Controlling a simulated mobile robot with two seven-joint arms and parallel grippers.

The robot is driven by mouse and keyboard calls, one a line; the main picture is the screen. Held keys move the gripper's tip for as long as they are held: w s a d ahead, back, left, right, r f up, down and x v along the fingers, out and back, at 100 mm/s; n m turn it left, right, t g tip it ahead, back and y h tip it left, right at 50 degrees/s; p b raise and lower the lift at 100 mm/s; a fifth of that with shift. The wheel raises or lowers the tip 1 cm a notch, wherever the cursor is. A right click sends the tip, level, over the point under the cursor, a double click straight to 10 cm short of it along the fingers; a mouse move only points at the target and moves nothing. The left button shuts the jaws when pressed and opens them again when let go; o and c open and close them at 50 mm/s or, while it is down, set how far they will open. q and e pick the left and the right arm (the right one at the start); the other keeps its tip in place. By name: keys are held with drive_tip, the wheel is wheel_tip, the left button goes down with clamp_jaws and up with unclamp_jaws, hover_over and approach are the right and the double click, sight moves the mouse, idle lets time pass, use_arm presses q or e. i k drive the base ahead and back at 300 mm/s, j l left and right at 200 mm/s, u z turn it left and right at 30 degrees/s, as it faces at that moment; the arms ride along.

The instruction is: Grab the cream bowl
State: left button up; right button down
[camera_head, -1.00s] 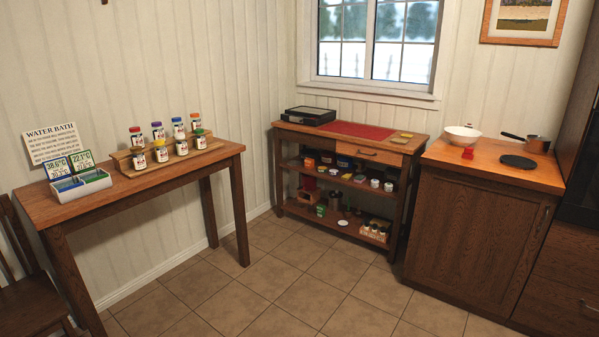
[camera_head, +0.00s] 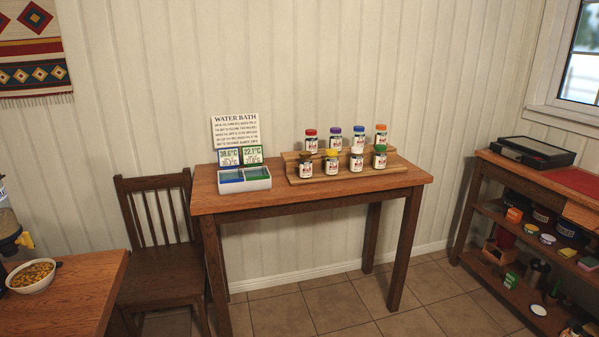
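A pale bowl (camera_head: 37,287), white to cream, stands on the wooden counter at the lower left of the head view. It is filled with small yellow-brown pieces. A dark handle or utensil end shows at its right rim. I cannot tell from its colour alone whether it is the cream bowl. Neither of my grippers is in view.
A wooden table (camera_head: 310,187) holds a spice rack (camera_head: 338,173), a divided tray (camera_head: 244,186) and a sign (camera_head: 235,133). A wooden chair (camera_head: 158,262) stands between it and the left counter (camera_head: 75,300). A shelf unit (camera_head: 487,207) is at right. The tiled floor ahead is clear.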

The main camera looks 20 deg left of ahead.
sight(32, 277)
drive_tip(key=i+j+u, duration=0.1)
drive_tip(key=i+u, duration=0.65)
drive_tip(key=u, duration=0.15)
drive_tip(key=i+l+u, duration=0.1)
drive_tip(key=i+u, duration=0.35)
drive_tip(key=k, duration=0.1)
